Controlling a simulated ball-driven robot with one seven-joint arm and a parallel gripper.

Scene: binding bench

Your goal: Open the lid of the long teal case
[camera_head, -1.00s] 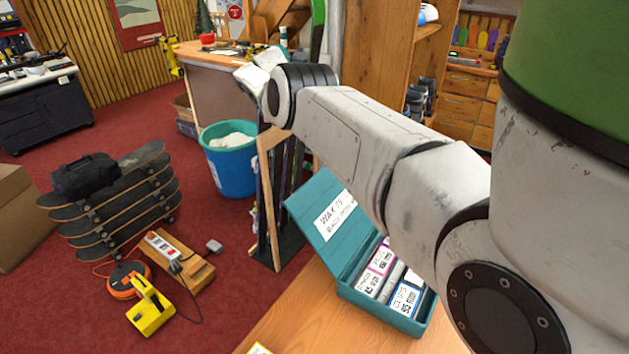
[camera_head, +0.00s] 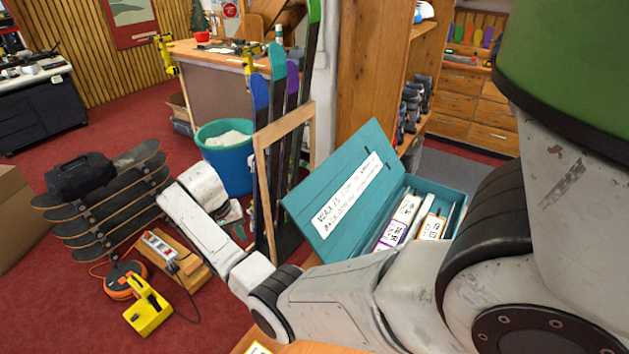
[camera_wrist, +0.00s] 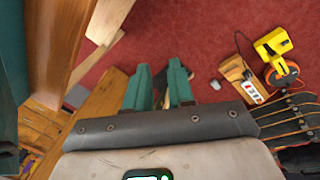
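The long teal case (camera_head: 436,186) is on the right in the head view, partly hidden behind my arm. Its lid (camera_head: 335,245) is raised, tilted back to the left and bears a white handwritten label. Labelled boxes (camera_head: 400,222) show inside. My gripper (camera_head: 235,220) is small and partly hidden in the head view, left of the case and apart from the lid. In the wrist view its two teal fingers (camera_wrist: 160,84) stand apart with nothing between them. A teal surface, possibly part of the case, shows at that view's left edge.
A wooden frame (camera_head: 262,190) and upright skis (camera_head: 277,80) stand between my gripper and the case. A blue tub (camera_head: 228,168) is behind. Skateboards (camera_head: 100,205), a yellow tool (camera_head: 148,305) and a power strip (camera_head: 160,244) lie on the left. Red floor is free between them.

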